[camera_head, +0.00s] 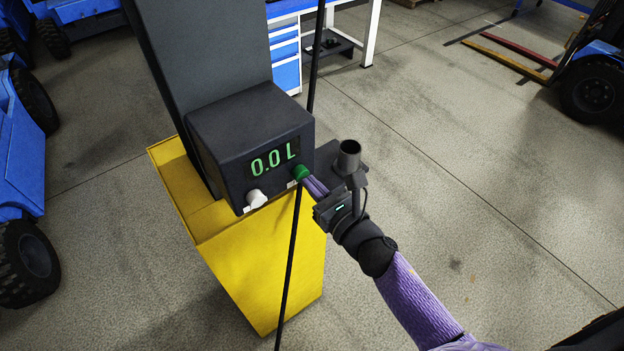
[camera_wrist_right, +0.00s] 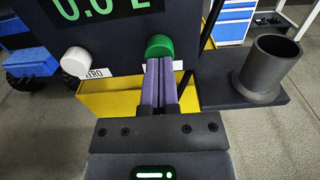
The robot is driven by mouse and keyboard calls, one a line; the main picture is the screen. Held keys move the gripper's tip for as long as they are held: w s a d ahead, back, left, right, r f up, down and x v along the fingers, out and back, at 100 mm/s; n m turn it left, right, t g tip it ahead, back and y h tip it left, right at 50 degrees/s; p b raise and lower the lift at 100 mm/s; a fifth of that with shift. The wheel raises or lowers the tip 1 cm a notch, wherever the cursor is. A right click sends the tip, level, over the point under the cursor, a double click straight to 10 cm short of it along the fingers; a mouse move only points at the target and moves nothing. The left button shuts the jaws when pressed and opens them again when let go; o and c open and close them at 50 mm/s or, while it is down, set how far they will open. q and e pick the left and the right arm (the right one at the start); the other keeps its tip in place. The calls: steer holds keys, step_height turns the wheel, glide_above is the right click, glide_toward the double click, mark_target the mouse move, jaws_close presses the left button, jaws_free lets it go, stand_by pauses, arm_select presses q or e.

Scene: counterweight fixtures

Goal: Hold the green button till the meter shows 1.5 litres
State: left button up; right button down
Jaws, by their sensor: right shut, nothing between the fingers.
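The green button (camera_head: 299,172) sits on the front of a dark meter box (camera_head: 222,124), below the right end of its display. The meter display (camera_head: 275,160) reads 0.0 L in green digits. My right gripper (camera_head: 309,181) is shut and empty, its purple fingers pointing at the green button. In the right wrist view the fingertips (camera_wrist_right: 159,62) are right at the lower part of the button (camera_wrist_right: 159,46); I cannot tell whether they touch or press it. A white knob (camera_head: 256,199) is left of the green button. My left gripper is not in view.
A dark cup (camera_wrist_right: 272,66) stands on a side shelf right of the button. A thin black hose (camera_head: 290,262) hangs in front. Blue vehicles and a workbench (camera_head: 287,45) stand farther off.

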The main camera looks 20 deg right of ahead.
steer(key=shift+w+a, duration=0.1)
steer(key=shift+w, duration=0.15)
steer(key=shift+w+a+b, duration=0.25)
steer(key=shift+w+b, duration=0.2)
steer(key=shift+w, duration=0.25)
steer(key=shift+w+r, duration=0.1)
steer(key=shift+r, duration=0.1)
stand_by(2.3)
